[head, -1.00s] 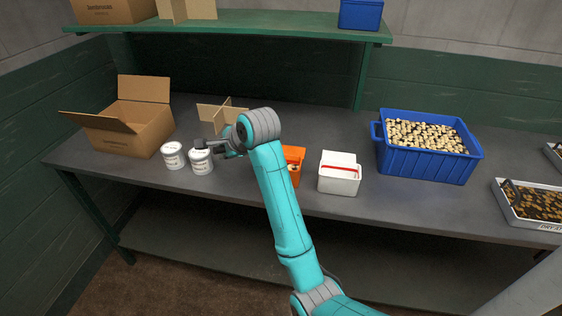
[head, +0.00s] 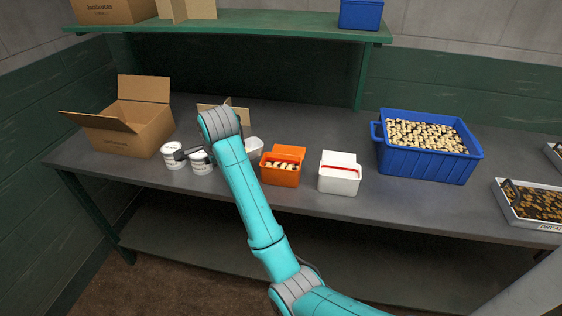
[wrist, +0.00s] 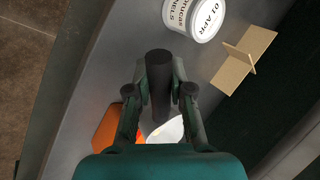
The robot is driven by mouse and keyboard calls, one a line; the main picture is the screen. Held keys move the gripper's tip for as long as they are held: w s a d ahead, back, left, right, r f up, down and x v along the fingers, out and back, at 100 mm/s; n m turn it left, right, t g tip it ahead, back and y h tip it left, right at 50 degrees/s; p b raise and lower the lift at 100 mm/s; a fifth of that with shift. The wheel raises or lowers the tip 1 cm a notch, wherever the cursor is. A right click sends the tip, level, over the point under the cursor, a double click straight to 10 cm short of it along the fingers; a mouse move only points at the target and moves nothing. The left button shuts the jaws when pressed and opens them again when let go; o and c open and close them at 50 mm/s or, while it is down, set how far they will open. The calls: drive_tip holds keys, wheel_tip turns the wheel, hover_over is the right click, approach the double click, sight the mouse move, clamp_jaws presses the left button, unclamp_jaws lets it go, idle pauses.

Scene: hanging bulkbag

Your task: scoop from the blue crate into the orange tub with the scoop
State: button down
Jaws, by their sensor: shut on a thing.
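My gripper (wrist: 158,90) is shut on the dark handle of the scoop (wrist: 160,78). The scoop's white bowl (wrist: 168,130) shows partly below the fingers in the wrist view and beside my arm in the head view (head: 254,147). What the bowl holds I cannot tell. In the head view my arm hides most of the gripper. The blue crate (head: 425,165), nearly full of the same pieces, stands farther right.
Two labelled white pots (head: 173,155) and an open cardboard box (head: 130,120) stand at left. A cardboard divider (head: 240,110) is behind my arm. A tray (head: 530,202) is at right. A shelf (head: 250,24) hangs above.

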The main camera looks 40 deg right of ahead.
drive_tip(key=shift+s+r, duration=0.1)
drive_tip(key=s+r, duration=0.3)
drive_tip(key=s, duration=0.2)
drive_tip(key=shift+s+a, duration=0.25)
drive_tip(key=shift+s, duration=0.15)
idle(0.6)
